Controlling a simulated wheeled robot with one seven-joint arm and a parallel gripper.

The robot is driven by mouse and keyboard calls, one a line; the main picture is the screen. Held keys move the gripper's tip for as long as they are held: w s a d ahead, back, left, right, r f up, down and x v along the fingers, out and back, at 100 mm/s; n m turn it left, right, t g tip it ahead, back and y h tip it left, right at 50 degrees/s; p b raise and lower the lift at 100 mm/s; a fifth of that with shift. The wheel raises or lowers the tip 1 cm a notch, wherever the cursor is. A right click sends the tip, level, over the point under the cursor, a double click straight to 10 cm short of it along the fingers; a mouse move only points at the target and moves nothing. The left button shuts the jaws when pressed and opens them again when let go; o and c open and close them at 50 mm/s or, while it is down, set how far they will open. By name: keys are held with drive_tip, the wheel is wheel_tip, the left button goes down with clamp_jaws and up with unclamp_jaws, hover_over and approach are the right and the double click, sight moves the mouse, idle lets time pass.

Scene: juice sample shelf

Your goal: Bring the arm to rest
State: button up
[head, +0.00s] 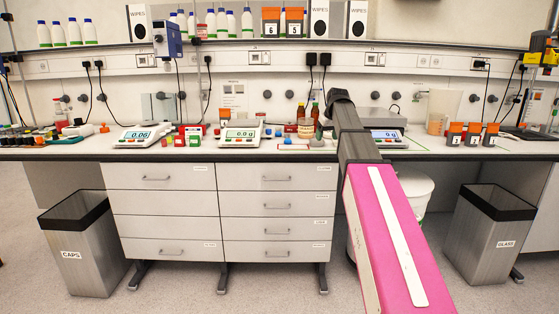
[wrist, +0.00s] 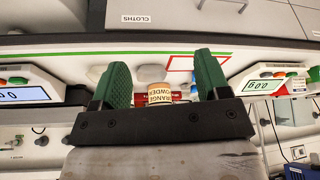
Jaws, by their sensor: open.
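My arm (head: 385,230), pink with a grey forward section, reaches from the lower right over the bench. Its dark far end hides my gripper in the head view. In the upside-down wrist view, my gripper (wrist: 161,62) has two green fingers spread wide apart. A small jar with an orange powder label (wrist: 160,97) shows between the fingers, with a gap on both sides. The same jar appears on the bench in the head view (head: 306,129), just left of my arm.
Scales (head: 240,135) with displays stand along the bench (head: 200,154). Dark bottles are close left of my arm. Orange-and-black boxes (head: 474,134) stand at right, an upper shelf behind. Bins marked CAPS (head: 85,250) and GLASS (head: 487,240) flank the drawers (head: 165,203).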

drive_tip(key=s+f+m+g, duration=0.1)
drive_tip(key=s+f, duration=0.2)
drive_tip(key=f, duration=0.5)
drive_tip(key=s+f, duration=0.4)
drive_tip(key=f, duration=0.4)
drive_tip(key=s+a+f+m+g+h, duration=0.1)
drive_tip(key=s+f+m+g, duration=0.1)
drive_tip(key=s+f, duration=2.3)
wheel_tip(320, 180, down, 3)
drive_tip(key=shift+g, duration=0.5)
drive_tip(key=shift+s, duration=0.1)
